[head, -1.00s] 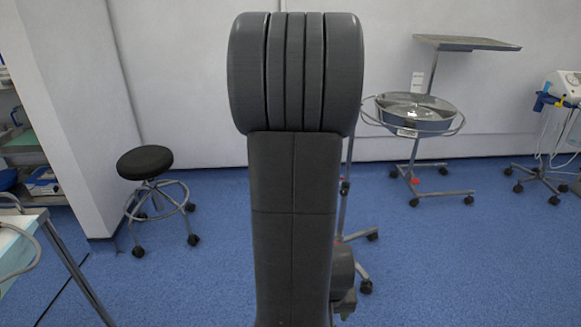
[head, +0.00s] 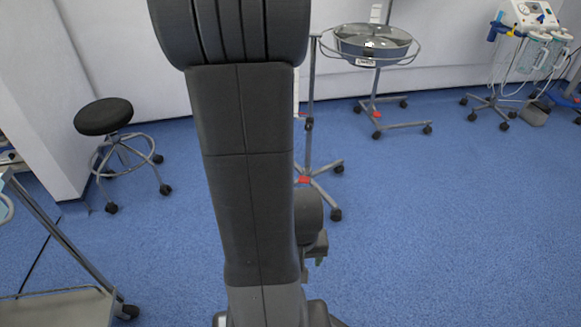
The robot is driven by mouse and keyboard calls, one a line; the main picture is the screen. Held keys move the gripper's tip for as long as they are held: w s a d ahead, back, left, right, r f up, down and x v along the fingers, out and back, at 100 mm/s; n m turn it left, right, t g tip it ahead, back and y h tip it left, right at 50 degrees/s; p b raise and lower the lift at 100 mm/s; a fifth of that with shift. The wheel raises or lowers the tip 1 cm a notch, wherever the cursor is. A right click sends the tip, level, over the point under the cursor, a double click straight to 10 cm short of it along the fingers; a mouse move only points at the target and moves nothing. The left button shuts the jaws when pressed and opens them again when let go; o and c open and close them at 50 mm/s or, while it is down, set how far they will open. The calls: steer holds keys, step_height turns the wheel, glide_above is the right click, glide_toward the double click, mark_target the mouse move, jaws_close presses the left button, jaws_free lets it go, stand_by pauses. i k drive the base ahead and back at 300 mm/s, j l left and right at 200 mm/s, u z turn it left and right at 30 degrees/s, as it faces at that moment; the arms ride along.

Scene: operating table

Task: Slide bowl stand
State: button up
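The bowl stand holds a shiny steel bowl (head: 374,40) in a wire ring, right of centre in the head view. The ring's left side appears to join an upright pole (head: 310,95). The pole rises from a wheeled base (head: 325,187) with a red part on the blue floor.
Behind the bowl stands another wheeled base (head: 393,124) by the wall. A black round stool (head: 104,117) stands left, and a metal trolley (head: 68,235) at the lower left. A medical device cart (head: 528,20) is far right. The floor at right front is clear.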

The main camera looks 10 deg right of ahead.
mark_target(336, 213)
steer(key=i+l+u, duration=0.3)
steer(key=i, duration=0.15)
steer(key=i+l+u, duration=0.3)
steer(key=i+l, duration=0.05)
steer(key=i, duration=0.05)
